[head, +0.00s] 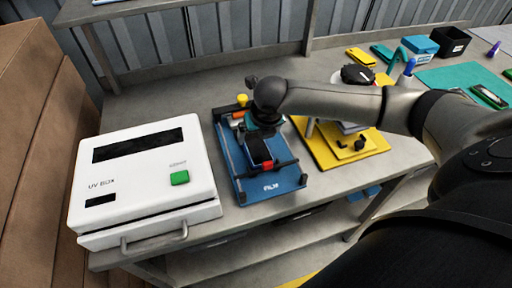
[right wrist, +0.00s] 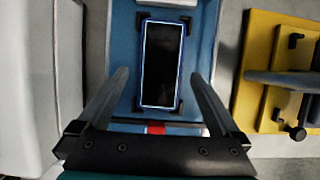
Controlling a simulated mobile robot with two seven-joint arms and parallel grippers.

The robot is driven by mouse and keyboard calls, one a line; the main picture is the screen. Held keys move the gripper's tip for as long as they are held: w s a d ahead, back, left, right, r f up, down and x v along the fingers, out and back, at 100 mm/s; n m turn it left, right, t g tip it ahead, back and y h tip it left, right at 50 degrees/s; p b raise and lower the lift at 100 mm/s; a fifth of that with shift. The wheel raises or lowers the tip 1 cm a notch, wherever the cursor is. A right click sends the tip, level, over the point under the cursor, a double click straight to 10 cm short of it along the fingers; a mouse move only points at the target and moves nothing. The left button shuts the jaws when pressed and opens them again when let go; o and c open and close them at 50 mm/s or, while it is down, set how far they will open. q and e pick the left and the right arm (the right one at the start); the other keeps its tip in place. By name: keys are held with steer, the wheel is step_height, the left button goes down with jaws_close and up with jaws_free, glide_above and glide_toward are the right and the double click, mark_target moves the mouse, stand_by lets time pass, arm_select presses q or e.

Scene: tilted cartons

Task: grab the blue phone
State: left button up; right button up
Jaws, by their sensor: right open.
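The blue phone (right wrist: 161,64) has a dark screen and a blue edge. It lies between black corner holders on the blue FILM tray (right wrist: 122,60). In the head view the phone (head: 258,150) is partly hidden by my right gripper (head: 262,135), which is over the tray (head: 285,183). In the right wrist view the two fingers of my right gripper (right wrist: 158,82) are apart, one to each side of the phone's lower part, with nothing between them gripped. I cannot tell how far above the phone they are. My left gripper is not in view.
A white UV box (head: 140,200) stands left of the tray. A yellow tray (head: 325,155) with black holders is close on the right, under my right arm. A red and black bar (head: 267,165) crosses the blue tray. Several small items lie at the back right.

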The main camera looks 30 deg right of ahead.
mark_target(255, 143)
steer(key=shift+b+x, duration=0.45)
steer(key=shift+x, duration=2.25)
steer(key=shift+d, duration=0.1)
steer(key=shift+c, duration=0.4)
steer(key=shift+w+r, duration=0.1)
steer(key=shift+r, duration=0.05)
steer(key=c, duration=1.3)
